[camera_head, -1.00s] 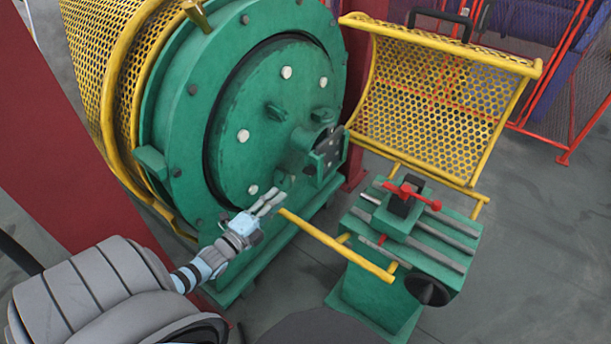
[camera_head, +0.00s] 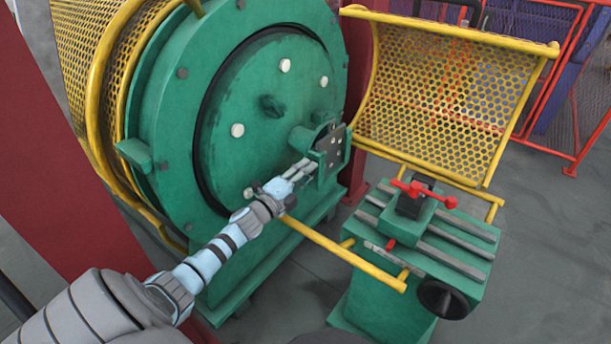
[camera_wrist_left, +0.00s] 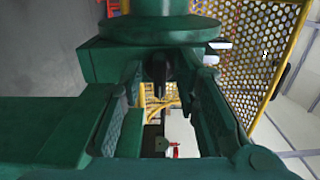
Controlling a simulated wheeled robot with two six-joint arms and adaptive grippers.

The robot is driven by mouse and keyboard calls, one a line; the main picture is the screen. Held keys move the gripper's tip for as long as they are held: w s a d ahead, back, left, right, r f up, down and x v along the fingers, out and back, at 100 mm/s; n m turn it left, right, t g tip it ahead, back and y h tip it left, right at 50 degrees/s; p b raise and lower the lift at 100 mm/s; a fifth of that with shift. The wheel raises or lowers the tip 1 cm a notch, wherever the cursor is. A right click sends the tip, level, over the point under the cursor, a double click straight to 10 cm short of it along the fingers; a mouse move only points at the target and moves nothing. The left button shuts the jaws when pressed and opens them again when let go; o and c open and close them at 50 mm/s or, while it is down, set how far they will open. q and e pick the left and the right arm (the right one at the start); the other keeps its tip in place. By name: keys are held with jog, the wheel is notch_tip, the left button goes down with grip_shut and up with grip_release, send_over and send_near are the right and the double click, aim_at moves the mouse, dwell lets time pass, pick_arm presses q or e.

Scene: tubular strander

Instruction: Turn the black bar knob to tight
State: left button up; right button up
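The green bracket (camera_head: 320,160) on the round machine face carries a dark plate with small bolts (camera_head: 333,148). My left gripper (camera_head: 306,168) is at the near left side of this bracket, its two pale fingers apart. In the left wrist view, a black bar-like part (camera_wrist_left: 158,70) hangs below a round green flange, ahead of the gap between the fingers; it looks like the black bar knob. Nothing is seen gripped, and contact cannot be told. The knob is not clear in the head view, and no tight marking is readable. My right gripper is not in view.
A green stand (camera_head: 400,318) at the right carries a red-handled clamp (camera_head: 424,194) and a black round knob (camera_head: 442,299). A yellow bar (camera_head: 335,250) crosses below the gripper. A yellow mesh guard (camera_head: 445,100) stands open behind. Grey floor is free at the far right.

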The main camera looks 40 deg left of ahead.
pick_arm(q)
jog(key=shift+s, duration=0.1)
grip_shut()
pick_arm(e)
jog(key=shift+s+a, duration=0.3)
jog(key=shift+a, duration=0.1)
pick_arm(q)
jog(key=shift+r, duration=0.1)
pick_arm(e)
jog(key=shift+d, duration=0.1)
